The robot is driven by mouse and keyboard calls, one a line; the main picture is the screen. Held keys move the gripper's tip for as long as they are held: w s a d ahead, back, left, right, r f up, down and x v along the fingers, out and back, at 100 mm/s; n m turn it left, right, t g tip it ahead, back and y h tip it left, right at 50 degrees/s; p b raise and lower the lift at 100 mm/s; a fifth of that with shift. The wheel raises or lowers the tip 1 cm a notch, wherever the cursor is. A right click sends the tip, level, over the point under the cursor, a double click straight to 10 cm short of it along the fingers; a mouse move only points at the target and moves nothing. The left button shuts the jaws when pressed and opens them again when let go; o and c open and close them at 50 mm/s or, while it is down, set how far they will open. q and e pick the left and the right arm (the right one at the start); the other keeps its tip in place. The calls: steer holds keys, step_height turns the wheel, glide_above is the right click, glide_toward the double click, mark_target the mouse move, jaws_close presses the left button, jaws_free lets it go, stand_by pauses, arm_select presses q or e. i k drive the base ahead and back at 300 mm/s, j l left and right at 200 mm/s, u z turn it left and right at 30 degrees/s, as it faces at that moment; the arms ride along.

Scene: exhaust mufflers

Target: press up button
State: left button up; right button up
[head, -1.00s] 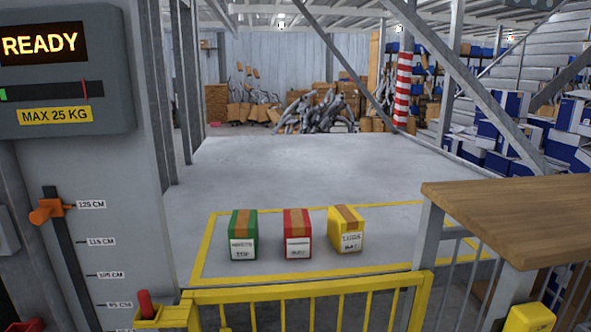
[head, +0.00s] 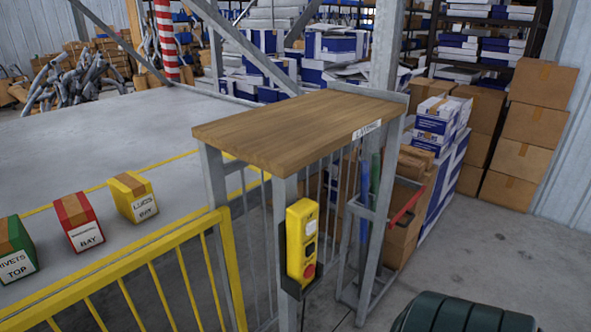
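A yellow control pendant (head: 293,240) hangs in a dark holder on the front post of the wooden-topped stand in the head view. Its face has a pale button (head: 311,226) at the top, a dark button (head: 310,248) in the middle and a red button (head: 309,271) at the bottom. Any arrows or labels on the buttons are too small to read. Neither of my grippers shows in the head view.
The wooden top (head: 300,125) sits above the pendant. A yellow railing (head: 150,255) runs to the left of it. Green, red and yellow boxes (head: 133,197) stand on the platform behind the railing. Cardboard boxes (head: 535,125) are stacked at the right.

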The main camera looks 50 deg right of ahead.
mark_target(310, 227)
steer(key=z, duration=1.6)
steer(key=i+l, duration=0.05)
